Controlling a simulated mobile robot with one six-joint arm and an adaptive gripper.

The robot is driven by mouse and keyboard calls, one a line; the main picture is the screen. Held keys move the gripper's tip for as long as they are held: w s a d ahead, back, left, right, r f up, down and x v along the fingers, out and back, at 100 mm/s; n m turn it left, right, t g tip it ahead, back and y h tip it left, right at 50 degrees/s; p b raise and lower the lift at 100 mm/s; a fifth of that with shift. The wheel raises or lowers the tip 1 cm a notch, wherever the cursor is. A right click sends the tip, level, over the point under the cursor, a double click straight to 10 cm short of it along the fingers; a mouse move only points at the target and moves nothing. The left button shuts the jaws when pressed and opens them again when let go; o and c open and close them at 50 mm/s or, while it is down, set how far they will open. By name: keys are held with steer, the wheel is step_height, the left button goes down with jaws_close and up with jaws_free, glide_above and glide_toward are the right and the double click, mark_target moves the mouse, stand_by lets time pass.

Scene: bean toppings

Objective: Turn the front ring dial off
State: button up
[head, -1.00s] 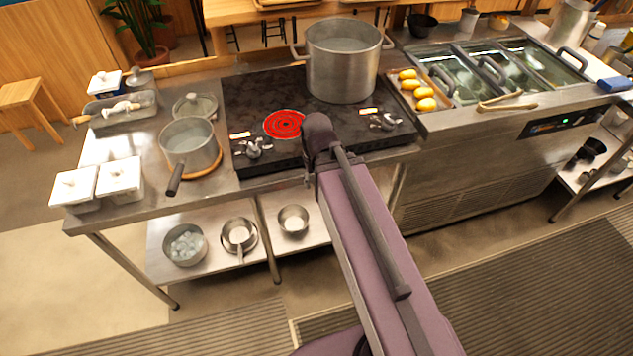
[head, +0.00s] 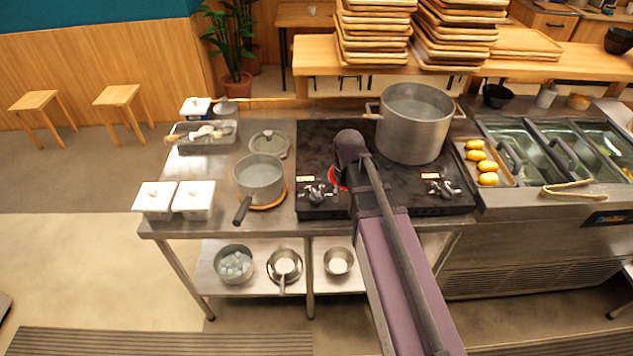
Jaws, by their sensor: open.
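The black cooktop (head: 408,178) has two silver dial groups on its front edge, a left dial (head: 317,193) and a right dial (head: 441,188). A ring glows red (head: 336,178) on the left part of the cooktop, mostly covered by my arm. My arm reaches from the bottom over the front edge, between the two dials. My gripper is hidden beyond the dark end of the arm, so its fingers do not show. I cannot tell whether it touches anything.
A large steel pot (head: 413,125) stands on the cooktop's back right. A saucepan (head: 261,179) sits on the counter left of the cooktop. A tray of yellow items (head: 500,170) lies to the right. White lidded containers (head: 155,198) stand at the left front.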

step_height(320, 180, up, 8)
steer(key=f+n+p, duration=0.1)
steer(key=n+p, duration=0.1)
steer(key=p, duration=0.4)
glide_above(316, 192)
steer(key=shift+s+a+r, duration=0.1)
steer(key=shift+r, duration=0.1)
steer(key=shift+f, duration=0.2)
step_height(316, 192, down, 13)
steer(key=b, duration=1.3)
steer(key=shift+f+b, duration=0.15)
steer(key=shift+b, duration=0.2)
jaws_close()
